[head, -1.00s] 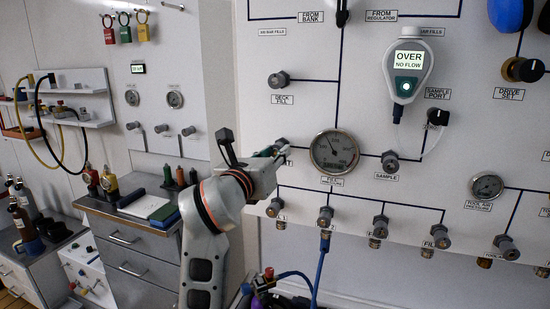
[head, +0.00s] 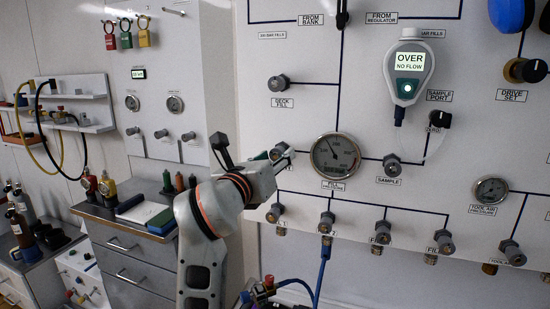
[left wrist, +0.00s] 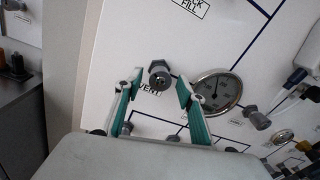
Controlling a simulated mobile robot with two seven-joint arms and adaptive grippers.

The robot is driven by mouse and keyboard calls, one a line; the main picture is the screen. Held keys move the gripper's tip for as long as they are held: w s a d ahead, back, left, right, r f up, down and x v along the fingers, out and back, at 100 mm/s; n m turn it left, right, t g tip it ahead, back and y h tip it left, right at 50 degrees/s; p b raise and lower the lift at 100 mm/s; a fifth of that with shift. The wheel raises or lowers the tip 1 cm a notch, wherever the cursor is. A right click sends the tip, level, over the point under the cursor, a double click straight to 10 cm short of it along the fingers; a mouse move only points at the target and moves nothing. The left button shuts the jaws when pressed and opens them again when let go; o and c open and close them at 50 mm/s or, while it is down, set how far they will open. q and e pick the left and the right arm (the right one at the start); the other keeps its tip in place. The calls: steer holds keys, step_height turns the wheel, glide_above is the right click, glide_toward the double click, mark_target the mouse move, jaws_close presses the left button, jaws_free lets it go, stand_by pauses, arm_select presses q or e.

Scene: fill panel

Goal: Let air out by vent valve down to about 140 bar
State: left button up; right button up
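The vent valve (left wrist: 160,78), a grey knob above a VENT label, shows in the left wrist view between and just beyond my fingertips. My left gripper (left wrist: 160,83) is open, with a teal finger on each side of the knob; I cannot tell whether either touches it. My right gripper is not in view.
The sample valve (head: 392,165) is right of the gauge. A row of fill valves (head: 327,220) with a blue hose (head: 323,262) lies below. A white handheld meter (head: 408,72) reads OVER, NO FLOW. A grey drawer cabinet (head: 135,250) stands left of my arm.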

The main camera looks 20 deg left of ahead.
arm_select(q)
steer(key=s, duration=0.7)
steer(key=shift+a, duration=0.3)
stand_by(7.0)
